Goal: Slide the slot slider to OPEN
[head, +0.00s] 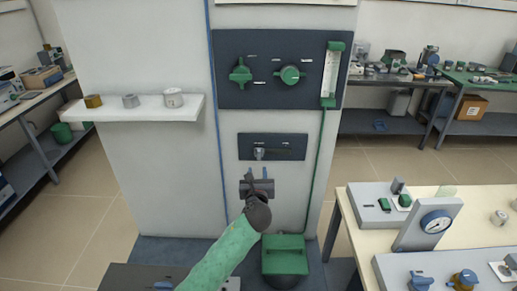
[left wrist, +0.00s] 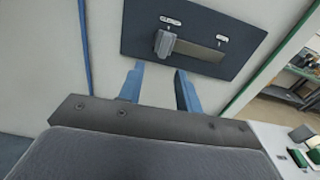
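The slot slider is a grey knob (head: 259,153) at the left end of a horizontal slot in a dark plate (head: 290,153) on the white cabinet front. In the left wrist view the knob (left wrist: 165,43) sits under the left label of the plate (left wrist: 140,38), and the slot runs to the right. The label text is too small to read. My left gripper (head: 257,173) is just below the plate, pointing at the cabinet. Its blue fingers (left wrist: 160,85) are apart, with nothing between them, below the knob and not touching it. My right gripper is not in view.
Above is a dark panel (head: 262,98) with two green knobs and a flow tube (head: 331,75). A white shelf (head: 150,113) with small cups juts out at left. A green-lidded container (head: 284,250) stands below. A table (head: 440,192) with devices is at right.

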